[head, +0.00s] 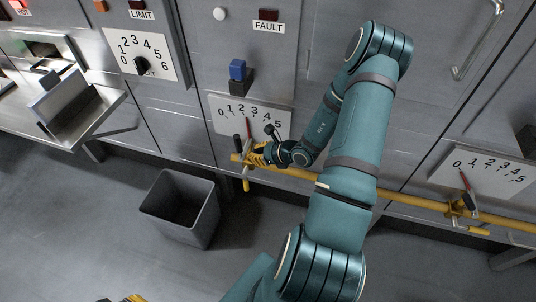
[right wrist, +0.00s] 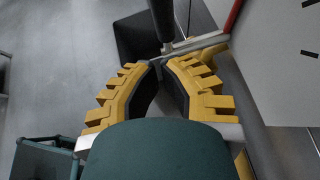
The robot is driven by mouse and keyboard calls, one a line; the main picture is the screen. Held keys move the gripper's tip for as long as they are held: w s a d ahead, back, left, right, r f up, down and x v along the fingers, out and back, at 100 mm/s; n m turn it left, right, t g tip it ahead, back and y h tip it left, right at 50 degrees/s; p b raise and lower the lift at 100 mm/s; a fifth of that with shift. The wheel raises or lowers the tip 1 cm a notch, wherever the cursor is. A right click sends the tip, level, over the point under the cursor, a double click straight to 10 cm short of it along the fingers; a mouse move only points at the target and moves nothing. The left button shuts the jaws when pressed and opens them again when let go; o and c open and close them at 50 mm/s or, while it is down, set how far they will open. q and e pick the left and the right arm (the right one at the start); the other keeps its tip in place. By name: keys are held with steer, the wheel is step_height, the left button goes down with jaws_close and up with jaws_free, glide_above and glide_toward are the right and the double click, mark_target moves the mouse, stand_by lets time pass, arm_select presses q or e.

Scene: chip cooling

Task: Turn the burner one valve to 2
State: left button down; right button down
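The burner one valve (head: 245,168) sits on the yellow pipe under a white dial plate (head: 225,124) numbered 0 to 5. Its red pointer (head: 249,128) stands near upright, around the 2, perhaps slightly towards 3. It also shows at the top of the right wrist view (right wrist: 233,15). My right gripper (head: 250,156) is at the valve, partly hiding it. Only yellow bits of my left gripper (head: 134,298) show at the bottom edge.
A second valve (head: 463,207) with its own dial (head: 490,172) is at right, its pointer near 0. A grey bin (head: 180,207) stands on the floor left of the valve. A metal tray (head: 80,110) juts out at left.

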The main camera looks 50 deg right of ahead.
mark_target(239, 148)
arm_select(q)
steer(key=shift+w+f, duration=0.1)
steer(key=shift+f, duration=0.25)
arm_select(e)
steer(key=shift+w+a+f, duration=0.1)
steer(key=shift+w+a, duration=0.15)
steer(key=shift+w, duration=0.85)
steer(key=shift+w+a+f, duration=0.1)
steer(key=shift+w+a, duration=0.1)
steer(key=shift+w, duration=0.85)
steer(key=shift+w, duration=0.1)
steer(key=shift+w+a+b, duration=0.2)
steer(key=shift+w+b, duration=0.3)
steer(key=shift+w, duration=0.1)
arm_select(q)
steer(key=shift+f, duration=0.25)
steer(key=shift+r, duration=0.1)
arm_select(e)
steer(key=shift+s+d+r, duration=0.1)
